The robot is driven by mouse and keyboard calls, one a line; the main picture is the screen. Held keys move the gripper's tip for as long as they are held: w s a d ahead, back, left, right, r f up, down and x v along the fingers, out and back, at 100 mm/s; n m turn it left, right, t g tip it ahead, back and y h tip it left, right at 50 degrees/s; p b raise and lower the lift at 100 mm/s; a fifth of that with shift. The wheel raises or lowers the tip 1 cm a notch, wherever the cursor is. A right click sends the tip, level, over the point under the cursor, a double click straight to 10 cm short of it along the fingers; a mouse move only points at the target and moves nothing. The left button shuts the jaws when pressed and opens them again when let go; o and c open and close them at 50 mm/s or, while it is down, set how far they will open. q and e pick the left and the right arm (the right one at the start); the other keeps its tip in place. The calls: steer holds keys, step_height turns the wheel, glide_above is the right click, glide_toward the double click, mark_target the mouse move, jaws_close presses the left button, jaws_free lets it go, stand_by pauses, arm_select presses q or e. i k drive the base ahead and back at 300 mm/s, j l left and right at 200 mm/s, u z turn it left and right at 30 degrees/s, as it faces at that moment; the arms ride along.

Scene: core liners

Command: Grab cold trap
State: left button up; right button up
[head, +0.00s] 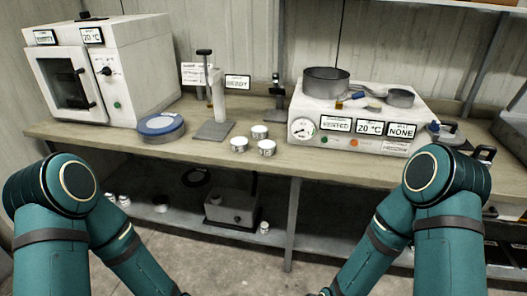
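I cannot tell for certain which object is the cold trap. A grey box with a dark fitting on top (231,207) sits on the lower shelf. Both my arms show in teal, bent at the elbows, with their forearms running down out of the bottom of the picture. Neither gripper is in view, and nothing held can be seen.
The wooden bench (330,160) carries a white oven (140,62), a blue-lidded round tin (161,126), a press stand (213,129), small white cups (260,131) and the white vacuum unit (312,112) with pans on top. Small jars stand on the lower shelf (185,222).

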mark_target(486, 160)
steer(key=l+z, duration=0.1)
steer(key=z, duration=0.35)
steer(key=i+z, duration=0.1)
steer(key=z, duration=0.35)
steer(key=i+l+z, duration=0.1)
steer(key=z, duration=0.3)
